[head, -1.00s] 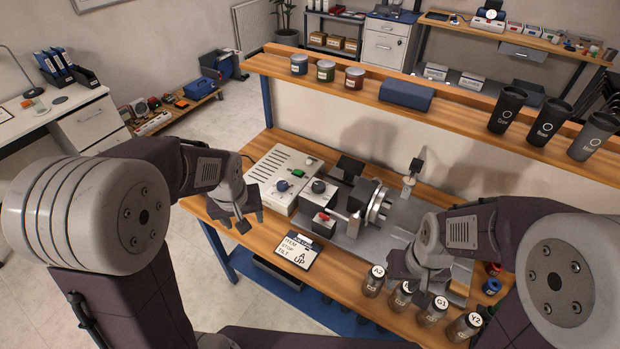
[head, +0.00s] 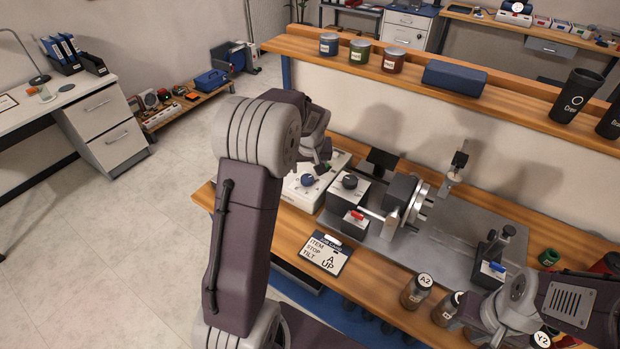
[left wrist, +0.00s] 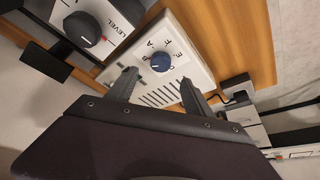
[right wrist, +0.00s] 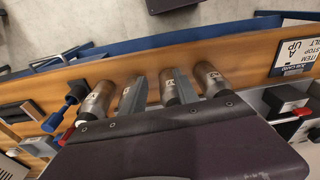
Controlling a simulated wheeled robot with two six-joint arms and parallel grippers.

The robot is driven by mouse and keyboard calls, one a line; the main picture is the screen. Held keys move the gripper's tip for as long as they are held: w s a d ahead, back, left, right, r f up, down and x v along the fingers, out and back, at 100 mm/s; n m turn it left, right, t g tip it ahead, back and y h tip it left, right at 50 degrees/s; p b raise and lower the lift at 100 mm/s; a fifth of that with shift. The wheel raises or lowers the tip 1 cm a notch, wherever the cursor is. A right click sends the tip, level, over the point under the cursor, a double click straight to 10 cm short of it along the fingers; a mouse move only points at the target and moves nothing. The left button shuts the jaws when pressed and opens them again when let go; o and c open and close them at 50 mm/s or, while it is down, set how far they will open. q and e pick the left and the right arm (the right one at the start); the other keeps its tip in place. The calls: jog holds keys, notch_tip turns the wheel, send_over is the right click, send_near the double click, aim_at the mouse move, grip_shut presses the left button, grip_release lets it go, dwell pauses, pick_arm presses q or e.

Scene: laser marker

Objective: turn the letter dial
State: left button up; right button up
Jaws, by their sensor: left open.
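The letter dial is a dark blue round knob (head: 308,180) on the pale control box (head: 297,197) at the left of the bench. In the left wrist view the blue knob (left wrist: 160,62) has the letters A, F and E beside it; its pointer setting is too small to read surely. My left gripper (left wrist: 158,78) is open, with one finger to each side of the knob in that view and contact not clear. In the head view my left gripper (head: 322,168) is just above the knob, partly hidden by my arm. My right gripper (right wrist: 159,80) is open and empty above the bench's front edge.
A black knob (left wrist: 82,28) marked LEVEL is beside the box. The marking machine with its round chuck (head: 419,207) stands to the right. A card (head: 325,254) reads ITEM, STOP, TILT, A, UP. Several labelled jars (head: 416,291) line the front edge. A shelf (head: 300,47) runs behind.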

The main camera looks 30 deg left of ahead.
aim_at(307, 178)
pick_arm(q)
jog(key=x, duration=0.8)
jog(key=shift+f, duration=0.25)
jog(key=shift+w, duration=0.1)
jog(key=shift+c, duration=0.3)
